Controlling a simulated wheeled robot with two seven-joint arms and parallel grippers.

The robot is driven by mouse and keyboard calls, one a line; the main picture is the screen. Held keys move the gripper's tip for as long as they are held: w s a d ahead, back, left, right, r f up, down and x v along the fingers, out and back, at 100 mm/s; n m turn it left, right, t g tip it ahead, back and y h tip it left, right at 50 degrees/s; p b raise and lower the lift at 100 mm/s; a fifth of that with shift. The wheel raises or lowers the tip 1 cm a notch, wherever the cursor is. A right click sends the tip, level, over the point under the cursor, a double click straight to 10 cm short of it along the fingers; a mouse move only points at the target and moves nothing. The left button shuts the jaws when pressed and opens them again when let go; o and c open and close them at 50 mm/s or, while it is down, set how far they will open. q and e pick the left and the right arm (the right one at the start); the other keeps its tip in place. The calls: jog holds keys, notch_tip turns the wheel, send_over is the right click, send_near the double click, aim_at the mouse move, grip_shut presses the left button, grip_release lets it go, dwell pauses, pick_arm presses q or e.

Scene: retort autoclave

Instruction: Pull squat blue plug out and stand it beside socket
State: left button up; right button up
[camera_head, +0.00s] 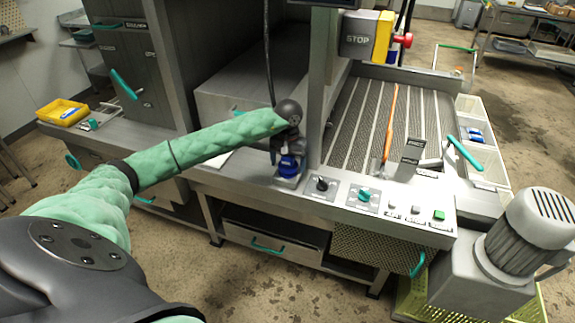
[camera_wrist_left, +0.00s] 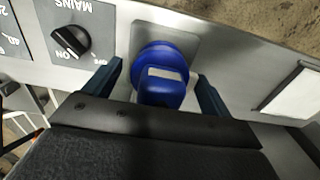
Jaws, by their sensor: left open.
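The squat blue plug (camera_head: 289,166) sits on a grey plate on the front ledge of the machine. In the left wrist view the plug (camera_wrist_left: 162,72) has a round collar and a white label, and stands on its socket plate (camera_wrist_left: 186,45). The socket itself is hidden under the plug. My left gripper (camera_head: 287,155) is over the plug; in the left wrist view its two fingers (camera_wrist_left: 158,82) are open, one on each side of the plug, with visible gaps. My right gripper is not in view.
A black MAINS knob (camera_head: 322,184) is close to the plug, with a teal knob (camera_head: 364,195) and several buttons further right. A yellow tray (camera_head: 62,112) lies at the far left. A grey motor (camera_head: 530,230) stands at the right. A post rises just behind the plug.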

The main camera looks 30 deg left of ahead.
pick_arm(q)
jog(key=shift+b, duration=0.6)
dwell(0.7)
jog(key=c, duration=1.3)
jog(key=shift+r, duration=0.25)
jog(key=shift+r, duration=2.75)
